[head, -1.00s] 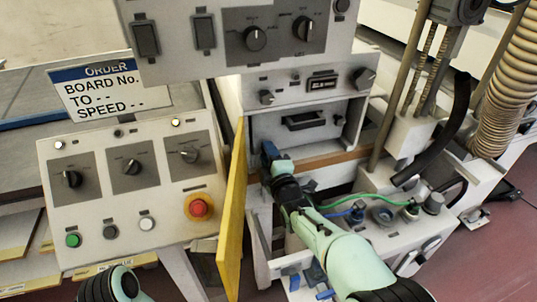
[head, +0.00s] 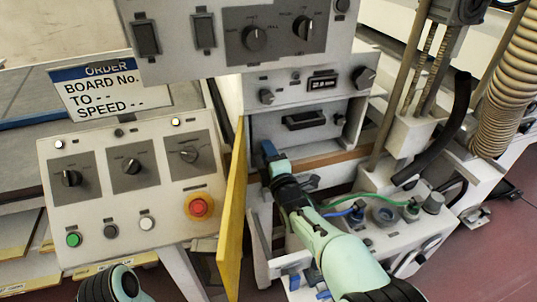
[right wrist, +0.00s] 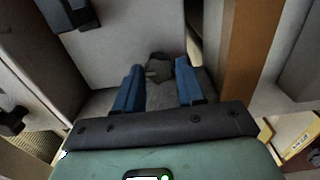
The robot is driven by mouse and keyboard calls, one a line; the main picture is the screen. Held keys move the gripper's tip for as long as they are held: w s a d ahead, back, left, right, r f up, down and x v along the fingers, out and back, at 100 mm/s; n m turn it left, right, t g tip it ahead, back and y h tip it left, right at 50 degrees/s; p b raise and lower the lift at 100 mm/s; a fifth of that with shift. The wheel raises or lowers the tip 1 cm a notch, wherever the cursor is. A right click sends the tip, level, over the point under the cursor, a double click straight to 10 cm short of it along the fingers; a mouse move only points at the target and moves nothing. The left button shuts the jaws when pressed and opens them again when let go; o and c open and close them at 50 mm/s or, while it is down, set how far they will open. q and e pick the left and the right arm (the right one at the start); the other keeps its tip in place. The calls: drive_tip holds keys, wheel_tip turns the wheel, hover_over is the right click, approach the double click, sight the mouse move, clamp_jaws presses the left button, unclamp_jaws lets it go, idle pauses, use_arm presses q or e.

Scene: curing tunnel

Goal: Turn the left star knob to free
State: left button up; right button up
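The left star knob (right wrist: 158,67) is a small dark grey lobed knob in the right wrist view, low on a pale machine face. It lies just beyond and between the blue fingertips of my right gripper (right wrist: 160,78). The fingers stand apart, with gaps visible on both sides of the knob, so the gripper is open. I cannot tell whether a fingertip touches it. In the head view my right gripper (head: 268,152) is at the left side of the drawer front (head: 335,129) and hides this knob. My left gripper is out of view; only part of my left arm shows at the bottom left.
A black drawer handle (head: 304,121) is close to the right gripper. A yellow panel (head: 233,215) stands upright just left of my right arm. A brown bar (head: 325,160) runs below the drawer front. Green and blue hoses (head: 365,196) lie to the right.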

drive_tip(key=shift+o, duration=1.1)
drive_tip(key=p+v, duration=0.1)
drive_tip(key=v, duration=1.2)
drive_tip(key=shift+s, duration=0.2)
drive_tip(key=shift+d, duration=0.1)
